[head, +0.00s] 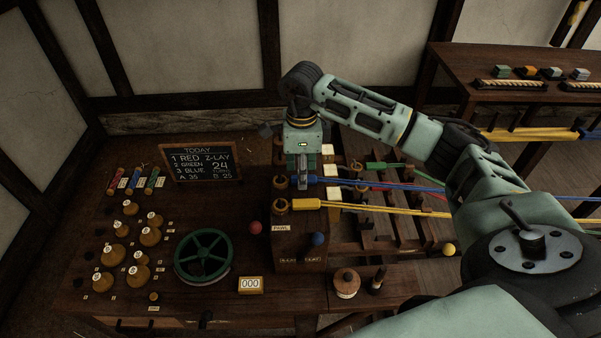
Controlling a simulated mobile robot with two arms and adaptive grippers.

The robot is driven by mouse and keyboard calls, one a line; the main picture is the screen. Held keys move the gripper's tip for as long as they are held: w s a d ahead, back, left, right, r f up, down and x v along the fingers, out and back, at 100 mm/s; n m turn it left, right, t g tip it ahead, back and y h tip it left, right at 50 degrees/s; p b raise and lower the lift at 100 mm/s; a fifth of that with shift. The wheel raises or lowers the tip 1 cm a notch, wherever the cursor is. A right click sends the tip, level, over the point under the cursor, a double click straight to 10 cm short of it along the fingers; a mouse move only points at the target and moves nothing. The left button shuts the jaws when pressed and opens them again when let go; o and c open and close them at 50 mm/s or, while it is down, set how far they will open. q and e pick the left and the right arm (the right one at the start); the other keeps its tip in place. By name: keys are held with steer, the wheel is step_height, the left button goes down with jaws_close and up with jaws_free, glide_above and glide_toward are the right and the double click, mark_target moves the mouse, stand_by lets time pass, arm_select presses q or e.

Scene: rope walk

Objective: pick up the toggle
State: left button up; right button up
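My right gripper (302,182) points down at the wooden headstock (290,238), by the blue strand's end (318,182). Its fingers appear narrow and close together from this side, and I cannot tell whether they are open or shut or hold anything. I cannot identify the toggle for certain. A small dark upright peg (377,282) stands at the front right, beside a wooden top (346,283); it may be the toggle. The gripper is behind and left of that peg, well apart from it. My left gripper is not in view.
A green handwheel (203,256), a counter (250,284) and several wooden bobbins (139,275) occupy the bench's left side. A chalkboard (201,162) stands behind. A back table (450,62) holds ropes.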

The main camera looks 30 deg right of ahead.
steer(key=shift+a+f, duration=0.1)
steer(key=shift+f, duration=0.65)
steer(key=shift+c, duration=0.5)
steer(key=c, duration=1)
steer(key=shift+o, duration=0.2)
steer(key=shift+r, duration=0.2)
steer(key=shift+r+b, duration=0.25)
steer(key=shift+b, duration=0.05)
steer(key=r+b, duration=0.1)
steer(key=s+r+b, duration=0.1)
steer(key=r, duration=0.1)
steer(key=shift+r, duration=0.2)
steer(key=s+d+r+b, duration=0.1)
steer(key=s+r+b, duration=0.3)
steer(key=s, duration=0.6)
steer(key=shift+s+r, duration=0.35)
steer(key=shift+r, duration=1.05)
